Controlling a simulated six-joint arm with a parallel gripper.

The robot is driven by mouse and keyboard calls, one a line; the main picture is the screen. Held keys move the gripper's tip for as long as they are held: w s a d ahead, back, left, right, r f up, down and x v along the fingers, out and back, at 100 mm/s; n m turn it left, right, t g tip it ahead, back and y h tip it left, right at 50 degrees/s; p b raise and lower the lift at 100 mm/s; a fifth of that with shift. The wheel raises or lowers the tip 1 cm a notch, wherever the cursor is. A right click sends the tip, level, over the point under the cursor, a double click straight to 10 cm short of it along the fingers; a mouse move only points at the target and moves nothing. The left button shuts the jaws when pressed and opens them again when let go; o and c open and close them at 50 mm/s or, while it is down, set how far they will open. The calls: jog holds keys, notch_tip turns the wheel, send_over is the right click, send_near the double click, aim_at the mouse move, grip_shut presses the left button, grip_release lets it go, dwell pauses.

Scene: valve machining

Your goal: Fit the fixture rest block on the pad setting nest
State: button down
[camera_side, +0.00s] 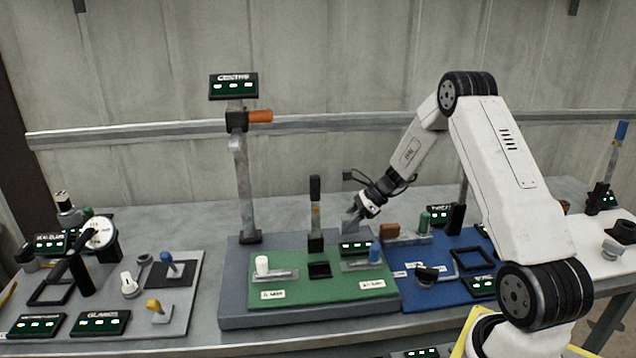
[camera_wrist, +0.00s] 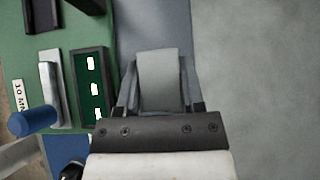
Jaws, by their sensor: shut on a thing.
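My gripper (camera_side: 352,220) is shut on a plain grey block, which I take for the fixture rest block. In the wrist view the grey block (camera_wrist: 160,82) sits between the two fingers (camera_wrist: 160,100), its wide face toward the camera. It is held above the back right part of the grey base plate. I cannot tell for sure which part is the pad setting nest. A small black holder (camera_side: 319,270) stands on the green mat (camera_side: 300,288), left of and nearer than my gripper. A dark part at the upper left of the wrist view (camera_wrist: 41,14) may be this holder.
Around the green mat stand a black-and-grey post (camera_side: 315,215), a small display (camera_side: 355,247), a blue-knobbed piece (camera_side: 375,252) and a white peg (camera_side: 262,265). A tall column (camera_side: 243,180) rises at the left. Right is a blue mat (camera_side: 440,293) with a black frame (camera_side: 472,259).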

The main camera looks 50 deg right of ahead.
aim_at(349, 216)
jog(key=shift+r, duration=0.35)
jog(key=shift+r, duration=0.3)
jog(key=shift+r, duration=0.35)
jog(key=shift+r, duration=0.35)
jog(key=shift+r, duration=0.35)
jog(key=shift+r, duration=0.35)
jog(key=shift+r, duration=0.1)
